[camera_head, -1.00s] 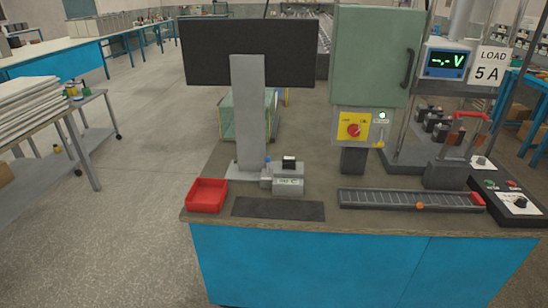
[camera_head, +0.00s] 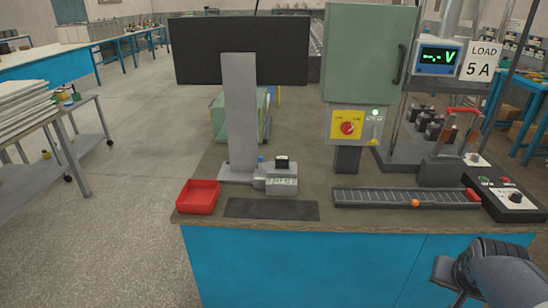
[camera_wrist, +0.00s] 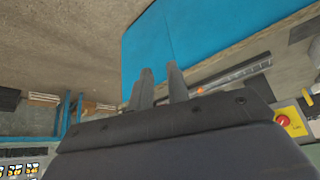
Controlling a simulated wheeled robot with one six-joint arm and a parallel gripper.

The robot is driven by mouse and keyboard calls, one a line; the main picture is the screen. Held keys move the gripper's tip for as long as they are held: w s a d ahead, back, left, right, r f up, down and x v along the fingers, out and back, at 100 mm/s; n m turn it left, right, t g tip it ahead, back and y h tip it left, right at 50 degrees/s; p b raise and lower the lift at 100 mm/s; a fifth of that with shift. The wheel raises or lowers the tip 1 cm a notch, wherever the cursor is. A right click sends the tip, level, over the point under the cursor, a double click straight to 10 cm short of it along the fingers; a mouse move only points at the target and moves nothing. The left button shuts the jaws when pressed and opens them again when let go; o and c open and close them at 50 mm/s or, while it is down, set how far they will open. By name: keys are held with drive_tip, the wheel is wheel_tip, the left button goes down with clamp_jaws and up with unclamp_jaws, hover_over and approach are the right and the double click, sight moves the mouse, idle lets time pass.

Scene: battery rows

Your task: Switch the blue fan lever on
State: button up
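I cannot clearly make out a blue fan lever. A small blue tip (camera_head: 261,159) stands at the left of a grey device (camera_head: 281,181) near the monitor's foot; I cannot tell whether it is a lever. A grey block with a red-handled lever (camera_head: 462,112) stands at the bench's right. My gripper shows at the lower right of the head view (camera_head: 450,283), in front of the bench and apart from everything on it. In the wrist view, my gripper's two fingers (camera_wrist: 160,68) stand apart with nothing between them.
A black monitor (camera_head: 240,50) stands on the bench beside a green cabinet (camera_head: 366,55) with a yellow switch plate and red knob (camera_head: 347,128). A red tray (camera_head: 198,196), a dark mat (camera_head: 271,209) and a slotted rail (camera_head: 392,198) line the front.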

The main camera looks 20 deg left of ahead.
drive_tip(key=w+d+m, duration=0.1)
drive_tip(key=w+d, duration=0.2)
drive_tip(key=w+d+r+m+b, duration=0.1)
drive_tip(key=w+d, duration=0.1)
drive_tip(key=w, duration=0.2)
drive_tip(key=w+d+r+m+h+b, duration=0.1)
drive_tip(key=w+d, duration=0.2)
drive_tip(key=w, duration=0.1)
drive_tip(key=shift+w+d, duration=0.25)
drive_tip(key=shift+d, duration=0.1)
clamp_jaws()
drive_tip(key=shift+w+d+r+b, duration=0.2)
drive_tip(key=shift+w+d+b, duration=0.1)
drive_tip(key=shift+d, duration=0.05)
drive_tip(key=shift+a, duration=0.1)
